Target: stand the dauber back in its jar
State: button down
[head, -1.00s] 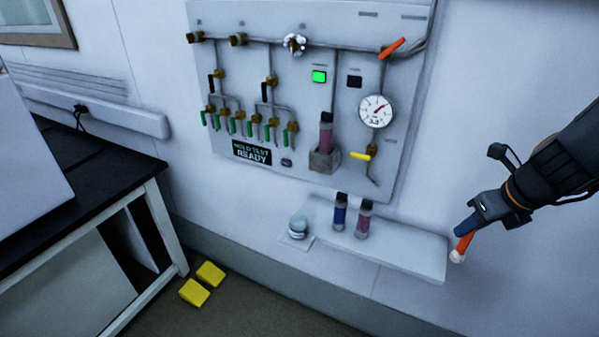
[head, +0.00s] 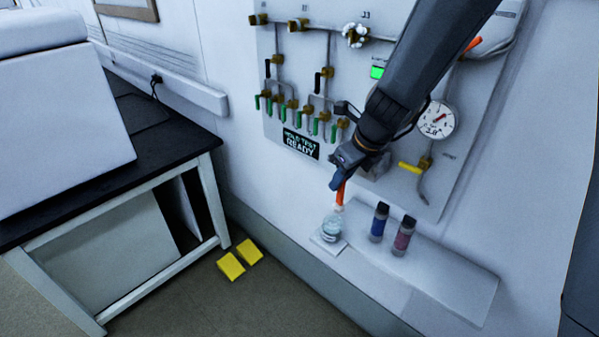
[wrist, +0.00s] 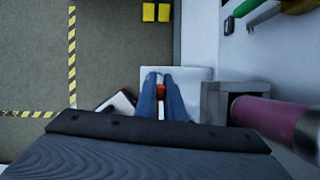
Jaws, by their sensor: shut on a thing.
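My gripper (head: 338,183) is shut on the orange handle of the dauber (head: 341,195), which hangs nearly upright with its pale tip down. The jar (head: 332,229), small and pale blue-grey, stands on a white square mat (head: 324,244) at the shelf's left end. In the head view the dauber's tip shows just above the jar's mouth; I cannot tell whether it has entered. In the wrist view the blue fingers (wrist: 160,98) close on the orange handle (wrist: 160,87), and I cannot make out the jar there.
A blue bottle (head: 379,223) and a purple-red bottle (head: 403,237) stand on the shelf (head: 445,275) right of the jar. The wall panel (head: 285,75) with valves is close behind my arm. In the wrist view a purple bottle (wrist: 268,116) in a grey holder (wrist: 216,97) sits close at right.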

jog(key=shift+w+a, duration=0.25)
jog(key=f+b, duration=0.2)
jog(key=b, duration=0.1)
jog(key=f+b, duration=0.2)
jog(key=shift+a+f, duration=0.1)
jog(key=shift+a, duration=0.2)
jog(key=shift+p, duration=0.5)
dwell(0.7)
dwell(0.4)
jog(key=shift+f+b, duration=1.55)
jog(key=shift+f, duration=0.2)
jog(key=shift+f, duration=0.15)
